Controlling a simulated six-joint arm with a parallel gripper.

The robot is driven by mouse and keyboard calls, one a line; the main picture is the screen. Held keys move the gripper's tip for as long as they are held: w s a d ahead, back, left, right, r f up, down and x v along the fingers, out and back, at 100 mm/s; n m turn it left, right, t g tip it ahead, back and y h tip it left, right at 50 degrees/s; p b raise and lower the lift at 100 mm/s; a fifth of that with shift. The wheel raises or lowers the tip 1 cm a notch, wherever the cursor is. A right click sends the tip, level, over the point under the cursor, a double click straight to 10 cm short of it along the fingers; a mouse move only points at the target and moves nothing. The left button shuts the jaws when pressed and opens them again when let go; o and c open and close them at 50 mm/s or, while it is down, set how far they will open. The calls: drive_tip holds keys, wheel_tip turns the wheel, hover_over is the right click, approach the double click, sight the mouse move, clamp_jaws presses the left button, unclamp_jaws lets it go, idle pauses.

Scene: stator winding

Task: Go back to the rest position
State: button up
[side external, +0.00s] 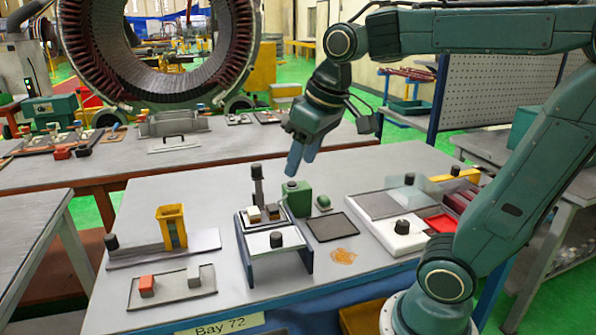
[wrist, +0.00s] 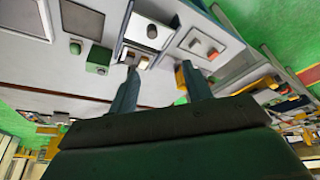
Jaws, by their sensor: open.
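My gripper (side external: 303,158) is open and empty, with its two blue-grey fingers pointing down, above the back part of the grey work table (side external: 215,195). In the wrist view the fingers (wrist: 160,90) stand apart with nothing between them. Below it in the side view are a green block with a dark knob (side external: 297,197) and a blue-legged stand (side external: 277,244) with a black knob. The gripper is clear of both and touches nothing.
A yellow holder (side external: 172,227) and a tray with a red and a grey block (side external: 172,286) are at the left. A dark flat pad (side external: 331,227) lies mid-table. A large stator ring (side external: 160,45) stands behind.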

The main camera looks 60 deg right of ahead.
drive_tip(key=s+a+f+t, duration=0.1)
drive_tip(key=s+a+f, duration=0.2)
drive_tip(key=s, duration=0.6)
drive_tip(key=shift+f+n+t, duration=0.3)
drive_tip(key=shift+f+n, duration=0.1)
drive_tip(key=shift+f, duration=0.35)
